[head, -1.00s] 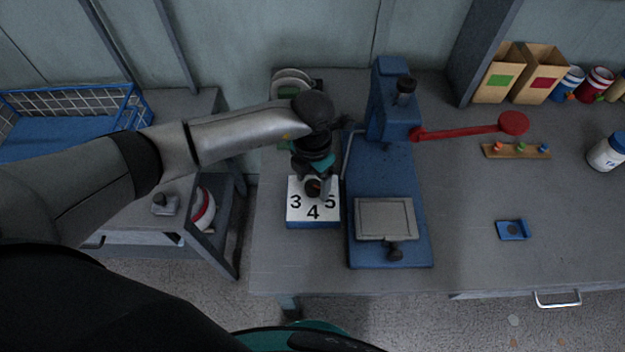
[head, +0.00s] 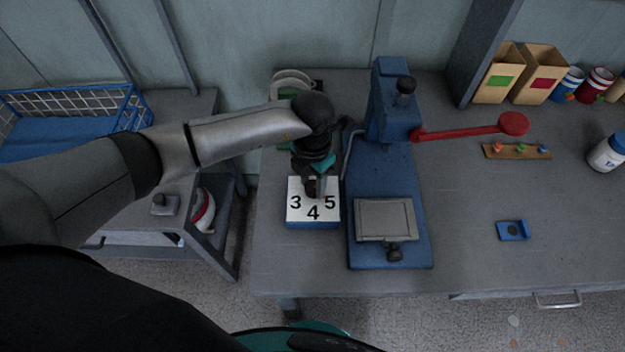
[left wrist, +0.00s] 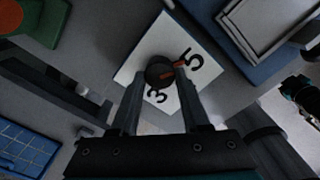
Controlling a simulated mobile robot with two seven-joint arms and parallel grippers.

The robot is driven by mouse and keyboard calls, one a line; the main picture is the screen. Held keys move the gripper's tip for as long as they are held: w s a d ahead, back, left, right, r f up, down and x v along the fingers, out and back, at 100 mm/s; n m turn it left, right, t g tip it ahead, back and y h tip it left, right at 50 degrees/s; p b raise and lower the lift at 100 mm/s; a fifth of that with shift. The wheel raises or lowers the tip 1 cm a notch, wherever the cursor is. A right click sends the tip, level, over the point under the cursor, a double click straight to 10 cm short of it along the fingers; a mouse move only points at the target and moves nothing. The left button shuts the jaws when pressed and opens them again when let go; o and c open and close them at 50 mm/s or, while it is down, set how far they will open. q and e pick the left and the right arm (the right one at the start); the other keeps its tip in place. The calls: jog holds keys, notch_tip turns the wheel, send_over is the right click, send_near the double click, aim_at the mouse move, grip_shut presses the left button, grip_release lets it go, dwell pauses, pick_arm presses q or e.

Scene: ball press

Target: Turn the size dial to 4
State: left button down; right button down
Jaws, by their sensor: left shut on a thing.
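The size dial is a dark round knob (head: 310,188) on a white plate (head: 296,217) with black numbers 3, 4 and 5, on a blue box beside the press. The 3 is at left, the 4 in front and the 5 at right. My left gripper (head: 317,189) comes down from above and is shut on the knob. In the left wrist view the knob (left wrist: 160,70) sits between the fingertips (left wrist: 160,78). An orange mark shows at the knob's edge on the side of the 5. The 4 is hidden there. My right gripper is not in view.
The blue press (head: 385,185) with its red lever (head: 465,130) stands close to the right of the dial box. A green-and-white object (head: 290,85) is behind my wrist. A small blue tray (head: 513,230) lies at right. The bench between press and tray is clear.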

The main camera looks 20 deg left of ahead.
aim_at(312, 186)
pick_arm(q)
jog(key=shift+m, duration=0.4)
jog(key=m+b, duration=0.3)
jog(key=m, duration=0.2)
jog(key=shift+w, duration=0.1)
jog(key=m+b, duration=0.4)
jog(key=m, duration=0.1)
jog(key=shift+m, duration=0.4)
jog(key=shift+c, duration=1.9)
grip_release()
notch_tip(312, 186, up, 15)
jog(key=p, duration=0.1)
jog(key=shift+r, duration=0.2)
